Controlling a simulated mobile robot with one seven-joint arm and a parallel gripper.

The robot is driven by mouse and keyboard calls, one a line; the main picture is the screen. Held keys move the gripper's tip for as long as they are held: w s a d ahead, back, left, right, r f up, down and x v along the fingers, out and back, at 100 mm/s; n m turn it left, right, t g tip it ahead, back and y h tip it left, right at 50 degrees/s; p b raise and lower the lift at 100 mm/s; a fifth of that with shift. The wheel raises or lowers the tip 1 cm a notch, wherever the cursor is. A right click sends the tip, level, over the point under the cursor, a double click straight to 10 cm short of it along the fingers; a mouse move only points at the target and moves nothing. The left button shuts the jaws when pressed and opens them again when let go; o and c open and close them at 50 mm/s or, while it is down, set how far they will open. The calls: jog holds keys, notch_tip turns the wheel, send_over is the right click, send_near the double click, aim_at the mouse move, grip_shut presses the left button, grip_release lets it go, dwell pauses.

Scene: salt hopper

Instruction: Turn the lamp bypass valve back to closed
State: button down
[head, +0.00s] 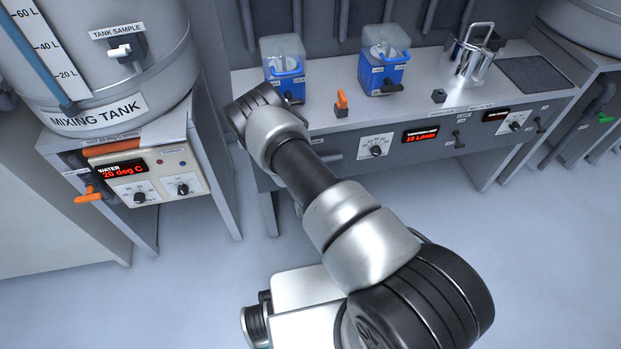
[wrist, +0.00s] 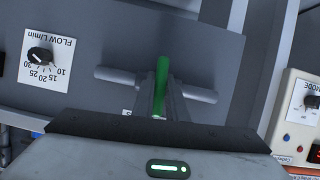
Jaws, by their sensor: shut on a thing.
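In the wrist view a green valve handle (wrist: 162,72) stands up in the picture, crosswise to a short grey pipe (wrist: 112,76) on a grey panel. My gripper (wrist: 160,98) is shut on this handle, with its fingers along both sides of the lower part. The valve's label is almost wholly hidden behind my gripper, so I cannot read its name. In the head view my own arm hides this handle and my gripper.
A flow knob (wrist: 40,55) is left of the handle in the wrist view, and a mode control box (wrist: 297,110) is at the right. The head view shows the mixing tank (head: 110,85), an orange lever (head: 342,98) and another green handle (head: 605,119).

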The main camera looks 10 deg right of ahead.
dwell(0.4)
jog(key=c, duration=1.8)
grip_release()
jog(key=shift+o, duration=0.2)
jog(key=shift+s, duration=0.1)
jog(key=p+v, duration=0.3)
jog(key=v, duration=1.4)
jog(key=shift+r, duration=0.15)
jog(key=shift+d, duration=0.1)
